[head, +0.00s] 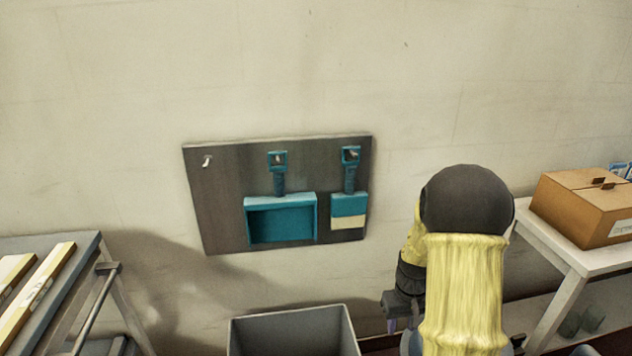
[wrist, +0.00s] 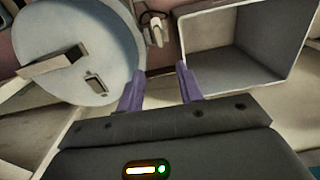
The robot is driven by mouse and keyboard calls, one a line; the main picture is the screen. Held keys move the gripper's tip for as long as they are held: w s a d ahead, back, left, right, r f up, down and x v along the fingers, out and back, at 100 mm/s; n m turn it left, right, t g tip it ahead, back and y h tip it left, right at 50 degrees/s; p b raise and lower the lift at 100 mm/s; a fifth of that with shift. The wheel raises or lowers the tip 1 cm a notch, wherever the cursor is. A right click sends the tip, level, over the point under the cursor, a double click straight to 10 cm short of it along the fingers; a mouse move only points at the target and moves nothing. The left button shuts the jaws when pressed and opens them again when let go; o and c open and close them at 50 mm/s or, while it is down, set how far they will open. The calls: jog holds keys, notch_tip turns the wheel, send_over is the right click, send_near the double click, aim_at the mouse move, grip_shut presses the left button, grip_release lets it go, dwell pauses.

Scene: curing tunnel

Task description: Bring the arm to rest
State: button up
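My arm (head: 463,285), with a yellow sleeve and a dark rounded joint, is bent in the right half of the head view. My gripper (wrist: 160,74) shows two purple fingers spread apart in the wrist view, with nothing between them. In the head view, part of my gripper (head: 391,325) hangs low beside the sleeve, largely hidden by the arm. It is to the right of a grey open bin (head: 293,318).
A dark wall board (head: 222,190) holds a teal dustpan (head: 281,200) and a teal brush (head: 348,205); its left hook is bare. A cart (head: 85,250) with yellowish bars stands left. A white table (head: 555,245) bears a cardboard box (head: 585,205). A round grey lid-like object (wrist: 80,85) shows in the wrist view.

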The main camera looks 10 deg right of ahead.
jog(key=s+a+r+t, duration=0.3)
jog(key=s+a+r, duration=0.7)
jog(key=s+a, duration=0.25)
notch_tip(320, 180, up, 25)
jog(key=p, duration=2.5)
jog(key=shift+w, duration=0.1)
jog(key=shift+w, duration=0.1)
